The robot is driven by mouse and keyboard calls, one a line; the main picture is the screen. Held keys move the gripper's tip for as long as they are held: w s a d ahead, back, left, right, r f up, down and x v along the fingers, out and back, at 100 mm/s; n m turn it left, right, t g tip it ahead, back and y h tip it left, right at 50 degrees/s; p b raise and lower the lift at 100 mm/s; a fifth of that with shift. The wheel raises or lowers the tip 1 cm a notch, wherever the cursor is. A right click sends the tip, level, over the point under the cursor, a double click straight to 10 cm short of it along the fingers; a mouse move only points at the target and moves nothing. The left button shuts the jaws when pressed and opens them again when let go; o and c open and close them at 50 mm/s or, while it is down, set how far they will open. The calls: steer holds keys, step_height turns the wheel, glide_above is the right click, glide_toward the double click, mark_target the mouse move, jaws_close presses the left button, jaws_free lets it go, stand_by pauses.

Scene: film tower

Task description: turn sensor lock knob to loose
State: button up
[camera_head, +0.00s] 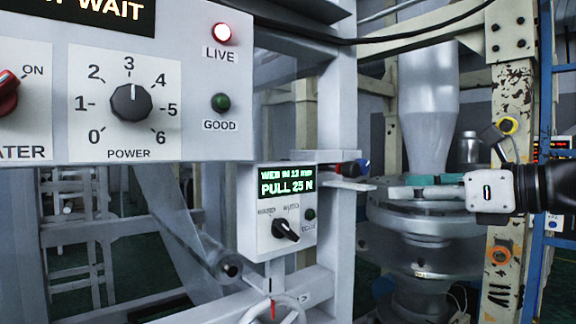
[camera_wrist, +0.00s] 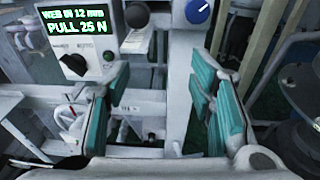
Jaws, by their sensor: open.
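A blue knob with a white pointer line (camera_wrist: 199,11) sits at the top of the wrist view; it looks like the sensor lock knob, but I see no readable label by it. In the head view, a small blue knob (camera_head: 363,167) shows just right of the display box, apparently the same one. My gripper (camera_head: 392,188) is at the right of the head view, reaching left with teal fingers, apart from the knob. In the wrist view my gripper (camera_wrist: 158,100) is open and empty, its fingers wide apart below the knob.
The display box (camera_head: 278,250) reads PULL 25 N and carries a black selector knob (camera_head: 286,230). A larger panel (camera_head: 205,100) with a POWER dial (camera_head: 131,102) fills the upper left. A black ball-like part (camera_wrist: 137,14) is left of the blue knob. A round metal machine (camera_head: 425,240) stands below my gripper.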

mark_target(365, 167)
steer(key=d+r+m+t, duration=0.2)
steer(key=d+r+m, duration=0.1)
steer(key=d, duration=0.1)
steer(key=x, duration=0.9)
steer(key=d+p+x, duration=0.1)
steer(key=x, duration=0.4)
steer(key=shift+w+a+f, duration=0.1)
steer(key=shift+w, duration=0.25)
steer(key=c, duration=1.2)
